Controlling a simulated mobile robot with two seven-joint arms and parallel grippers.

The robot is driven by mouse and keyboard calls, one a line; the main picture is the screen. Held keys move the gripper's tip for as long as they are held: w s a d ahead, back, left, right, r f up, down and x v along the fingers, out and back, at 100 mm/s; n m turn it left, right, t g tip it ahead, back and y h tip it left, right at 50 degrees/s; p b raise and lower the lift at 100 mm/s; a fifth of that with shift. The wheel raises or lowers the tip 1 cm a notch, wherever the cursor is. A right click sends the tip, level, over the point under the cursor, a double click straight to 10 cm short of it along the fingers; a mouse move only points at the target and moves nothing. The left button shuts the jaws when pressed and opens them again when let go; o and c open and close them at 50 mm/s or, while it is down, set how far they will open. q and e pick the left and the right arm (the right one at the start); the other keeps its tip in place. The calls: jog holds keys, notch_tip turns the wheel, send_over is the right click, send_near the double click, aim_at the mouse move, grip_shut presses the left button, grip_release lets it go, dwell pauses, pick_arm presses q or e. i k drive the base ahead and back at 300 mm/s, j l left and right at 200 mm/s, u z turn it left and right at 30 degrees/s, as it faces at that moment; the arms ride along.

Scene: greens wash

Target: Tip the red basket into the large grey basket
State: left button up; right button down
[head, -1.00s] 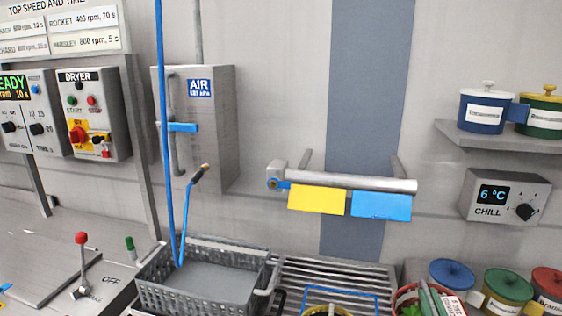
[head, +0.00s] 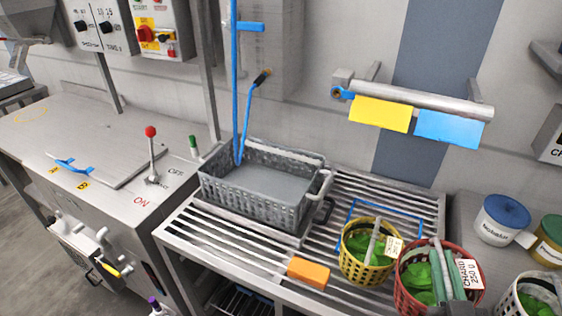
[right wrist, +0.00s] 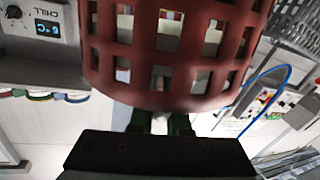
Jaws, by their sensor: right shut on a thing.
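The red basket (head: 418,298) with green leaves in it and a white "CHARD 250 U" tag is at the lower right of the head view. My right gripper (head: 442,268) is at this basket and shut on it; the exact grip point is hard to make out. In the right wrist view the red basket's lattice wall (right wrist: 165,85) fills the top middle, close in front of the gripper (right wrist: 160,122). The large grey basket (head: 250,205) stands upright and empty on the slatted rack, left of the red basket and apart from it. My left gripper is not in view.
A yellow basket (head: 368,268) of greens and an orange block (head: 308,273) lie between the two baskets. A blue hose (head: 246,115) hangs at the grey basket's back left. A rail with yellow and blue tags (head: 415,97) is above. A pale basket (head: 535,295) is at the right.

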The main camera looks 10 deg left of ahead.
aim_at(263, 179)
jog(key=k+j+u, duration=0.15)
jog(key=j, duration=0.75)
jog(key=j+u, duration=0.15)
jog(key=j, duration=0.7)
